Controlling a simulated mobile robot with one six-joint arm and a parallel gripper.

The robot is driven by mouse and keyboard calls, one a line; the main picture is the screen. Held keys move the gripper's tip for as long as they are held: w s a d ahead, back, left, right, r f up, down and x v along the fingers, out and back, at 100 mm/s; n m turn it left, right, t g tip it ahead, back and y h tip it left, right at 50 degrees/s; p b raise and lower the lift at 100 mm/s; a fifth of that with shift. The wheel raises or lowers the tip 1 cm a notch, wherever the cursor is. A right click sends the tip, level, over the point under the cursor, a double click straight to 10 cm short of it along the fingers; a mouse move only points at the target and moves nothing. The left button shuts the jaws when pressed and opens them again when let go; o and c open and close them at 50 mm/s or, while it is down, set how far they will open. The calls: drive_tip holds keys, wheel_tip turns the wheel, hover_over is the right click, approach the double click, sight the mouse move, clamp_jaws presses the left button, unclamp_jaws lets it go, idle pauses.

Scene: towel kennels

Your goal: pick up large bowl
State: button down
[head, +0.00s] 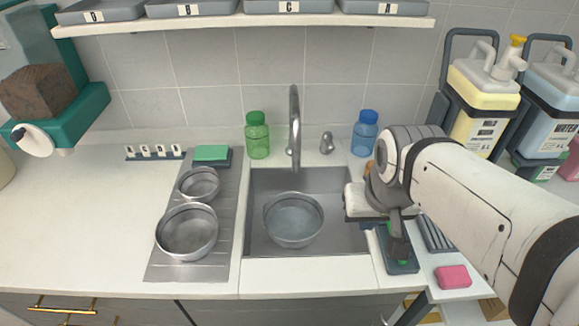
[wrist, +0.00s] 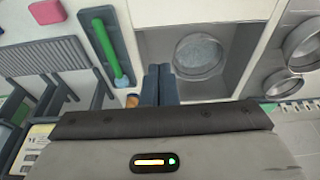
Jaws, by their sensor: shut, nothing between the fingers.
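Three grey metal bowls are in view. A wide bowl (head: 187,231) stands at the front of the drainboard, left of the sink; it shows at the right edge of the wrist view (wrist: 304,46). A smaller bowl (head: 199,184) stands behind it and also shows in the wrist view (wrist: 282,84). Another wide bowl (head: 293,219) sits in the sink, seen in the wrist view (wrist: 198,56) too. I cannot tell which wide bowl is larger. My gripper (wrist: 159,69) is shut and empty, above the counter at the sink's right edge, apart from all bowls.
The steel sink (head: 345,238) lies between drainboard and counter. A green-handled brush (wrist: 107,48) lies in a dark tray. Green (head: 257,137) and blue (head: 365,133) bottles flank the faucet (head: 294,125). A pink sponge (head: 453,277) lies right.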

drive_tip(key=c, duration=2.1)
unclamp_jaws()
drive_tip(key=shift+o, duration=0.8)
drive_tip(key=shift+w+f, duration=0.15)
drive_tip(key=shift+w, duration=0.1)
drive_tip(key=o, duration=0.4)
drive_tip(key=w+a+f+g+b, duration=0.1)
drive_tip(key=w+f+b, duration=0.2)
drive_tip(key=w+f, duration=0.4)
drive_tip(key=w, duration=0.3)
drive_tip(key=shift+w+a+m, duration=0.2)
drive_tip(key=shift+w+m, duration=0.15)
drive_tip(key=shift+m, duration=0.05)
drive_tip(key=m+g+b, duration=0.1)
drive_tip(key=g+b, duration=0.1)
drive_tip(key=b, duration=0.1)
hover_over(322, 223)
wheel_tip(322, 223, down, 14)
drive_tip(key=shift+y, duration=0.4)
drive_tip(key=shift+w+f+p, duration=0.2)
drive_tip(key=shift+f+p, duration=0.1)
drive_tip(key=shift+f, duration=1.6)
drive_tip(key=shift+w+f+p, duration=0.15)
drive_tip(key=shift+f+p, duration=0.15)
drive_tip(key=shift+f, duration=1.55)
